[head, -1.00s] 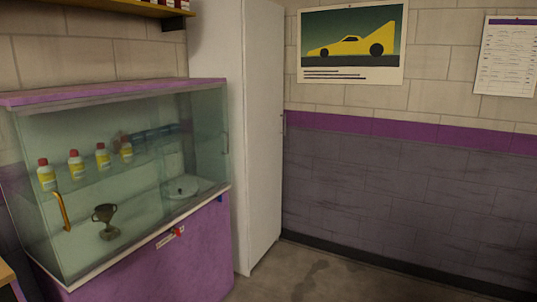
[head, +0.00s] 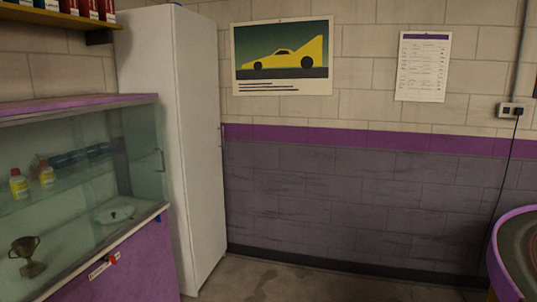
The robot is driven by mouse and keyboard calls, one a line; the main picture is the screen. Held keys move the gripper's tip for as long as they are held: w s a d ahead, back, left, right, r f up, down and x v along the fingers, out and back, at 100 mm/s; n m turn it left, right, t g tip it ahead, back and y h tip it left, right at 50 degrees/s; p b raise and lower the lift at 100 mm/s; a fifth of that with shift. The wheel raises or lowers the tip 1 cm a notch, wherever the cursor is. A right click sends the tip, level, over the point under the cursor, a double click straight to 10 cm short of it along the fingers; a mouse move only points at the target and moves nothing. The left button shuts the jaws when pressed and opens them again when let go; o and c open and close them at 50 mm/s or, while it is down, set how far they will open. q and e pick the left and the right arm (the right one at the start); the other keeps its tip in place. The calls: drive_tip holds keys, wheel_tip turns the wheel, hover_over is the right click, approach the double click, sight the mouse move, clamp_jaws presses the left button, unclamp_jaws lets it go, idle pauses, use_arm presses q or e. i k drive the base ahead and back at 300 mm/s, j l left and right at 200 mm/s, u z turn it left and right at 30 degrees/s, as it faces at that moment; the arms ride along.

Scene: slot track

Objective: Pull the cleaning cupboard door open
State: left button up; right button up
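A tall white cupboard (head: 200,150) stands in the corner, between the glass display case and the far wall. Its door looks shut. Neither of my grippers is in view.
A glass display case (head: 128,262) with a purple base stands at the left, holding bottles (head: 19,184) and a trophy (head: 27,257). A shelf (head: 70,22) hangs above it. A purple-rimmed track table (head: 493,250) enters at the right. The floor (head: 265,280) before the cupboard looks clear.

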sight(195, 35)
drive_tip(key=i, duration=4.15)
drive_tip(key=l+z, duration=0.05)
drive_tip(key=l, duration=0.15)
